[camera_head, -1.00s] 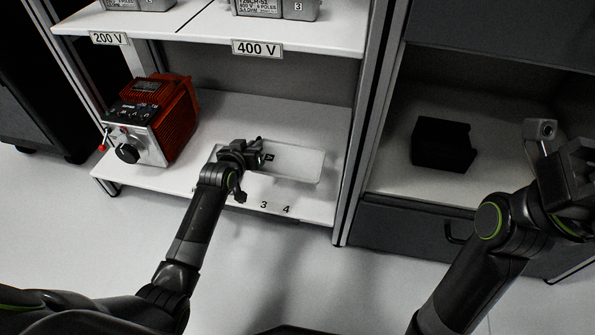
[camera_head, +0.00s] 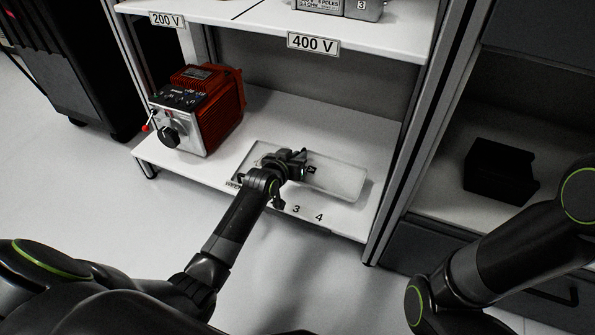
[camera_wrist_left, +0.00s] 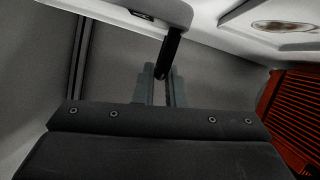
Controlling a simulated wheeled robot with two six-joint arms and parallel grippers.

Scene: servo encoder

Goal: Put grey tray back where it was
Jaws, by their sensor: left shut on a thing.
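The grey tray (camera_head: 340,178) is a shallow, light rectangle at the lower shelf of the left rack, to the right of the red device. My left gripper (camera_head: 298,166) is at the tray's middle-left, covering part of it. In the left wrist view, the left fingers (camera_wrist_left: 165,85) are shut on a thin dark bar (camera_wrist_left: 172,50), which runs up to a pale panel with a rounded corner. I cannot tell whether the tray touches the shelf. My right gripper is outside the picture; only its arm shows at right.
A red device with a grey front (camera_head: 203,108) stands left of the tray. The lower shelf (camera_head: 268,103) has a 400 V label (camera_head: 313,43) above and numbers 3 and 4 at its front edge. A rack post (camera_head: 425,135) separates a black box (camera_head: 500,172) at right.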

